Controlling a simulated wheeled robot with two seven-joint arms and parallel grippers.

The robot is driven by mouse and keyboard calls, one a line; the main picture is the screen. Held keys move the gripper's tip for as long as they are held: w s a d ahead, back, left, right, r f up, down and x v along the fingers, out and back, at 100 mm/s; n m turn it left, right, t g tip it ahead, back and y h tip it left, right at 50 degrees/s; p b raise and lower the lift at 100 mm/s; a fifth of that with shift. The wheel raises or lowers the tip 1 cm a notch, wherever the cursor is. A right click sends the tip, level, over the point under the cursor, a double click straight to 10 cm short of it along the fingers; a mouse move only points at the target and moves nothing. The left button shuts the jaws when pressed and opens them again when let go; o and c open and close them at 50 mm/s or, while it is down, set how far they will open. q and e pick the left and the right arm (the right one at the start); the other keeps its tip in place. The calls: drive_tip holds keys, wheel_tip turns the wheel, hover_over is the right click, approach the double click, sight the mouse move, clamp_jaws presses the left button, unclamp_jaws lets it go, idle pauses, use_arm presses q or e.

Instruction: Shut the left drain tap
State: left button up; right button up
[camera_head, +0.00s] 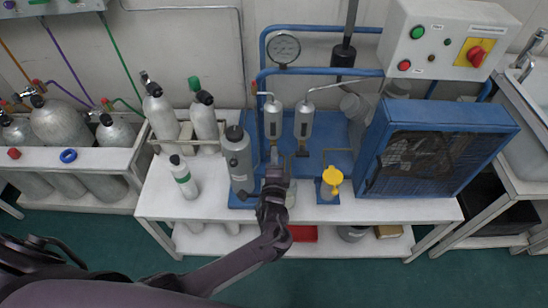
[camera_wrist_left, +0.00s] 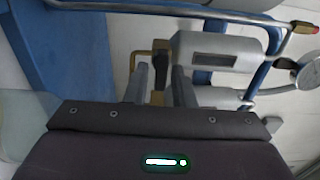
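Two grey filter cylinders hang side by side on the blue frame, the left one (camera_head: 272,119) and the right one (camera_head: 304,121). My left gripper (camera_head: 276,167) is just below the left cylinder and hides most of its underside. In the left wrist view, the left cylinder (camera_wrist_left: 215,51) lies across the upper middle. A brass drain tap (camera_wrist_left: 159,69) comes off its end. The left gripper's two grey fingers (camera_wrist_left: 162,88) stand apart with the tap between them. Contact with the tap is not clear. My right gripper is not in view.
A dark grey cylinder (camera_head: 237,160) stands close left of the gripper. A yellow-topped piece (camera_head: 332,180) is close on the right. The blue fan box (camera_head: 440,115) and control box (camera_head: 450,40) fill the right side. The white bench (camera_head: 400,210) is clear along its front.

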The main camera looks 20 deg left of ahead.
use_arm(q)
drive_tip(key=shift+o, duration=0.7)
drive_tip(key=v, duration=0.7)
drive_tip(key=shift+s, duration=0.4)
drive_tip(key=shift+d, duration=0.1)
